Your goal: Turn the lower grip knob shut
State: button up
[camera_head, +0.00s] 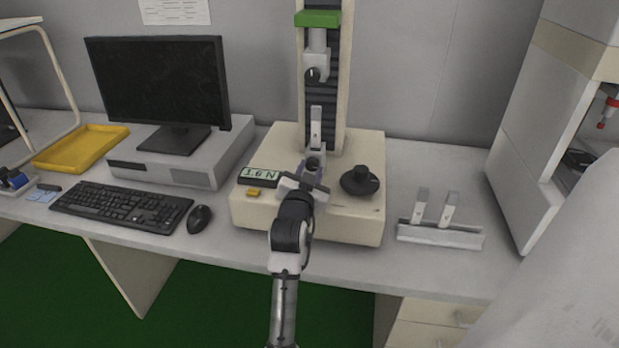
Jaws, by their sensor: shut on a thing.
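The tester (252,206) is a cream machine with a tall column, standing on the bench. The upper grip (316,62) hangs from the column, with a dark knob (312,74) on its front. A pale strip (316,127) stands upright above the lower grip (318,148); a gap separates it from the upper grip. The lower grip knob (313,163) is dark and faces me. My gripper (308,176) is at the lower grip, shut on this knob. My fingers and wrist hide part of the lower grip and the knob's edges.
A black handwheel (360,181) sits on the base right of my gripper. A display (260,177) reading about 1.6 N is at left. A rack (440,234) with two strips stands further right. A keyboard (121,205), mouse (199,218) and monitor (160,85) are left.

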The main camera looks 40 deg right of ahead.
jog(key=o, duration=1)
jog(key=shift+c, duration=0.2)
jog(key=shift+a, duration=0.1)
jog(key=b+v, duration=0.3)
jog(key=v, duration=1)
jog(key=shift+s+a, duration=0.15)
jog(key=shift+s, duration=0.15)
